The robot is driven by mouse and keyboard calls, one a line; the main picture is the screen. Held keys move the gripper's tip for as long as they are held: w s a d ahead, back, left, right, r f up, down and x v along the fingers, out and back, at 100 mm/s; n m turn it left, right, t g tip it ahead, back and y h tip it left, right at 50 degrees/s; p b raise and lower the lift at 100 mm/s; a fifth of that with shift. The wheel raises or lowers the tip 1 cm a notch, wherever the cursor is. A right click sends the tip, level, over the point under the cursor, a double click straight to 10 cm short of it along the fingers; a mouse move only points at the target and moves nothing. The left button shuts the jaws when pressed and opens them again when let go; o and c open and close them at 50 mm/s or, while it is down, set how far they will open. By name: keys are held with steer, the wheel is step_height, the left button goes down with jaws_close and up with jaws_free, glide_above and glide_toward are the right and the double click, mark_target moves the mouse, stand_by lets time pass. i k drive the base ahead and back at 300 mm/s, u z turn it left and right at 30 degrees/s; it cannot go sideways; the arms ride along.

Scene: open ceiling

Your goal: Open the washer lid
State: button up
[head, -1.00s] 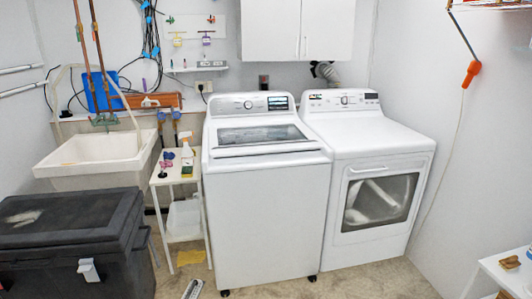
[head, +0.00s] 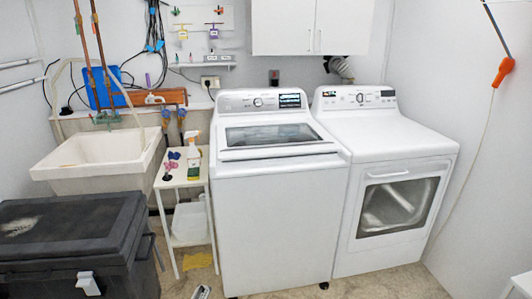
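The white top-loading washer (head: 275,215) stands in the middle of the head view. Its lid (head: 272,138), white with a dark glass window, lies shut on top. The control panel (head: 262,101) with a lit display rises behind the lid. The lid's front edge faces me. My gripper and arm are not in view, so I cannot see where the gripper is relative to the lid.
A front-loading dryer (head: 388,140) stands close against the washer's right side. A narrow shelf stand (head: 181,178) with bottles is at its left. A utility sink (head: 97,163) and a black chest (head: 70,240) are further left. Some floor (head: 385,285) is bare in front.

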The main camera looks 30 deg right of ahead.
mark_target(325, 145)
steer(key=u, duration=0.25)
steer(key=i, duration=0.95)
steer(key=z, duration=0.1)
